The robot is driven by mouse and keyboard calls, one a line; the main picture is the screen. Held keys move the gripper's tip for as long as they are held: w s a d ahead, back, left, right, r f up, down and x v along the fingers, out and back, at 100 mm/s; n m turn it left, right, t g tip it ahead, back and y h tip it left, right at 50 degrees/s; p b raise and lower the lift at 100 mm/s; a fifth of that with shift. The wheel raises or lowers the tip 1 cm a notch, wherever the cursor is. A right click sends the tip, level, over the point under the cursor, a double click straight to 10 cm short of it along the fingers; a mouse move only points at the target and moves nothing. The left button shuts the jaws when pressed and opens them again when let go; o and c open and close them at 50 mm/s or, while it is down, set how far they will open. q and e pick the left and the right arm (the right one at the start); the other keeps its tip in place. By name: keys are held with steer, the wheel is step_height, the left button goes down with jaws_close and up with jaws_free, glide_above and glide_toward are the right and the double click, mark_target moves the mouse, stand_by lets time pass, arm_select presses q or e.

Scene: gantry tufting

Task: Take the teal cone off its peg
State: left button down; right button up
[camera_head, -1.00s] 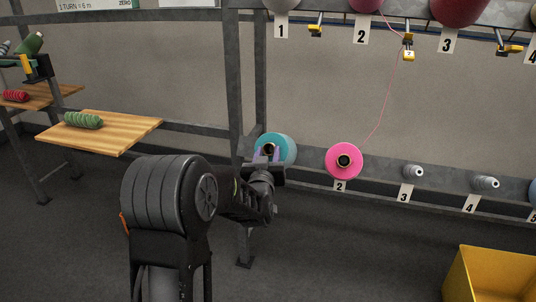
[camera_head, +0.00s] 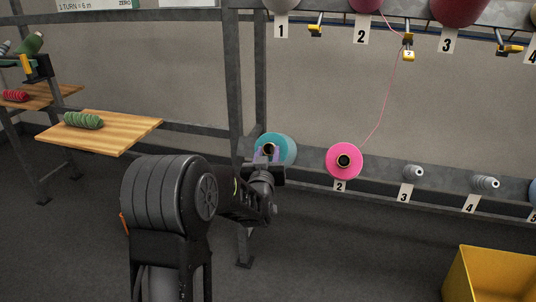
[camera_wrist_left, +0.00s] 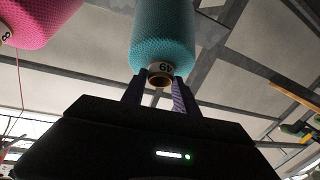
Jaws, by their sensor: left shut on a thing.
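The teal cone (camera_head: 283,146) sits on the lower rail at the left, beside the upright post. It also fills the top middle of the left wrist view (camera_wrist_left: 163,35), with its core end toward the gripper. My left gripper (camera_head: 267,153) is shut on the cone's near end. In the wrist view the two fingers (camera_wrist_left: 158,88) stand on either side of the core tube. The peg is hidden behind or inside the cone. My right gripper is in neither view.
A pink cone (camera_head: 343,161) hangs close to the right at number 2, its thread running up to a yellow guide (camera_head: 408,54). Bare pegs (camera_head: 412,171) follow further right. A wooden shelf (camera_head: 120,137) with a green skein is at left. A yellow bin (camera_head: 492,278) stands at lower right.

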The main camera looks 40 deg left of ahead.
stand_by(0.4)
arm_select(q)
steer(key=shift+r, duration=0.1)
steer(key=shift+s+d+r, duration=0.1)
steer(key=shift+s+r, duration=0.25)
steer(key=shift+r, duration=0.05)
stand_by(0.5)
steer(key=shift+r+p, duration=0.1)
steer(key=shift+p, duration=0.2)
steer(key=shift+s+d+r+p, duration=0.2)
steer(key=shift+s+r+p, duration=0.15)
steer(key=shift+s, duration=0.15)
steer(key=shift+s+d+r+p, duration=0.15)
steer(key=shift+s+r+p, duration=0.1)
steer(key=shift+s+r, duration=0.15)
steer(key=s+d+r+p, duration=0.3)
steer(key=s+r+p, duration=0.3)
steer(key=s, duration=0.2)
steer(key=shift+s, duration=0.3)
stand_by(0.4)
